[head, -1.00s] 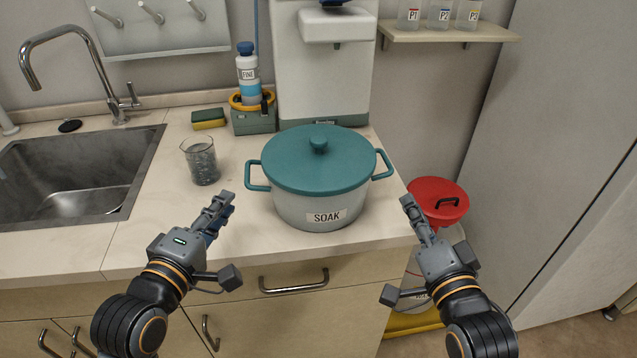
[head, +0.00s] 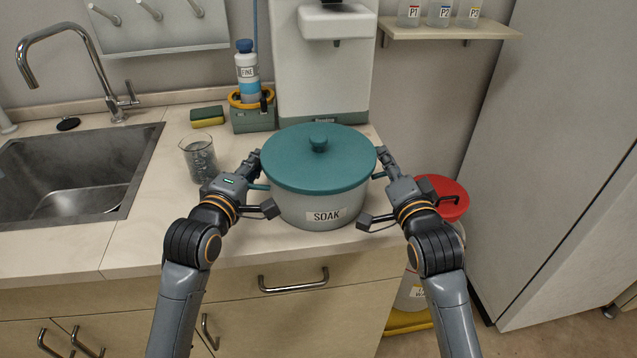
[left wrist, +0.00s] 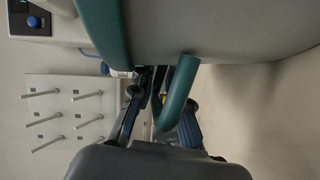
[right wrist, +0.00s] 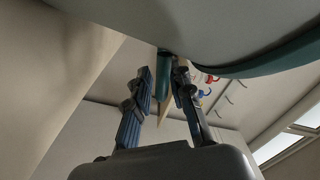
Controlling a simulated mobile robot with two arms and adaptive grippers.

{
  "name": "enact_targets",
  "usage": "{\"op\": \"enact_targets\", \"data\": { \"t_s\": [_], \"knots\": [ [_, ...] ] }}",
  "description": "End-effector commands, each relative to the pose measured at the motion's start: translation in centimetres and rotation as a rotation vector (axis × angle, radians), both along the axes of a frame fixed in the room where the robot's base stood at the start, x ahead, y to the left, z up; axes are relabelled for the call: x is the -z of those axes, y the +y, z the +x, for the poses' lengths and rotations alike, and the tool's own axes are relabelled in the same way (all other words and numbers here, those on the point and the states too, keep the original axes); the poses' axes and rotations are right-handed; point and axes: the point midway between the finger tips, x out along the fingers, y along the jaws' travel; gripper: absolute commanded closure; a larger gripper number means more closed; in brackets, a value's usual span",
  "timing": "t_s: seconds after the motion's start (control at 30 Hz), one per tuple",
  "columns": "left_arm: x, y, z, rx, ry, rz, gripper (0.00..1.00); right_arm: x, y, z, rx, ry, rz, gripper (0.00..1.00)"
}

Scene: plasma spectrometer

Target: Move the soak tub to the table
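The soak tub (head: 290,210) is a light grey pot labelled SOAK with a teal lid (head: 300,165) and two teal side handles. It stands upright on the counter. My left gripper (head: 252,165) is at its left handle. In the left wrist view that handle (left wrist: 178,92) lies between the spread fingers. My right gripper (head: 387,165) is at the right handle. In the right wrist view the handle (right wrist: 163,75) is between the open fingers, with a gap on the left. The table is not identifiable in these views.
A glass beaker (head: 201,160) stands just left of my left gripper, near the sink (head: 70,185). Behind the tub are a white dispenser (head: 325,80) and a bottle labelled FINE (head: 247,72). A red-lidded container (head: 450,200) is beside the counter's right end.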

Motion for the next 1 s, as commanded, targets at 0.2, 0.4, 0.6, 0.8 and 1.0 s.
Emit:
{"op": "enact_targets", "data": {
  "t_s": [0.2,0.4,0.6,0.8,1.0],
  "knots": [
    [0.02,-0.07,0.14,0.0,0.0,0.0,0.83,0.0,0.04,0.15,-0.001,-0.001,0.0,0.79],
    [0.02,-0.07,0.13,0.0,0.0,0.0,1.0,0.01,0.04,0.13,0.0,0.0,0.0,1.0],
    [0.02,-0.05,0.12,0.0,0.0,-0.001,1.0,0.09,0.01,0.13,0.0,0.001,0.0,1.0],
    [0.03,-0.03,0.11,0.0,0.001,-0.003,1.0,0.17,-0.01,0.12,0.001,0.003,-0.001,1.0],
    [-0.6,-0.01,0.12,0.0,-0.006,-0.006,1.0,-0.39,-0.03,0.12,0.001,-0.003,-0.001,1.0]
  ]
}}
